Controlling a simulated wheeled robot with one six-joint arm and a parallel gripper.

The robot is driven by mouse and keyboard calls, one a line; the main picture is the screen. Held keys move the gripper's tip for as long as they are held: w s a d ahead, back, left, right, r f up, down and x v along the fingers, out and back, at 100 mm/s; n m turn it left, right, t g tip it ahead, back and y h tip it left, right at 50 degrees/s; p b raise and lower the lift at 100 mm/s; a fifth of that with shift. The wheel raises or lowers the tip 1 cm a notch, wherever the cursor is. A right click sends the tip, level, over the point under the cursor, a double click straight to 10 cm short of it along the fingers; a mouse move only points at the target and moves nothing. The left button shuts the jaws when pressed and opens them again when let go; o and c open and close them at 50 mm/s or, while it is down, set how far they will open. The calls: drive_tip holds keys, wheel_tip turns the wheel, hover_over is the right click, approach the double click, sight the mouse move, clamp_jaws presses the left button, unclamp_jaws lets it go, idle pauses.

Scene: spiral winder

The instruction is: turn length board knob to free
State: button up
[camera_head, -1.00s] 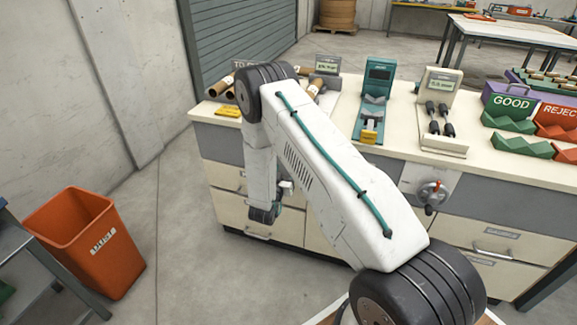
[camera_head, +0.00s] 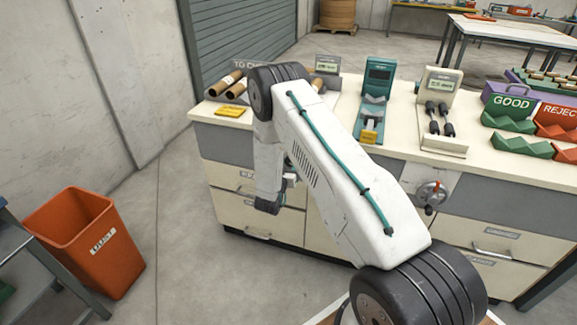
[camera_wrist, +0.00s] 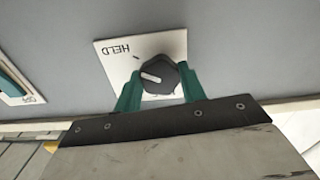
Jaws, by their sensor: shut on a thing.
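The length board knob (camera_wrist: 162,79) is a black faceted knob with a white pointer mark. It sits on a white square plate (camera_wrist: 110,65) on the grey bench front in the wrist view. The plate reads HELD, upside down, at the upper left, with a small tick mark beside it. The white mark lies on the knob's left side and points left. My gripper (camera_wrist: 159,74) is shut on the knob, one green finger on each side. In the head view my arm hides the knob.
A second plate with a green part (camera_wrist: 14,80) is at the left of the wrist view. The bench top (camera_head: 330,125) carries cardboard tubes (camera_head: 225,84), gauges and green trays. A crank wheel (camera_head: 432,193) juts from the bench front. An orange bin (camera_head: 75,245) stands at left.

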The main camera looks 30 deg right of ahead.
drive_tip(key=n, duration=0.5)
drive_tip(key=shift+s+n, duration=0.1)
drive_tip(key=shift+n, duration=0.3)
drive_tip(key=n, duration=1.2)
drive_tip(key=shift+n, duration=0.3)
drive_tip(key=n, duration=0.5)
drive_tip(key=shift+n, duration=0.4)
drive_tip(key=o, duration=1)
drive_tip(key=shift+r, duration=0.1)
drive_tip(key=shift+c, duration=0.2)
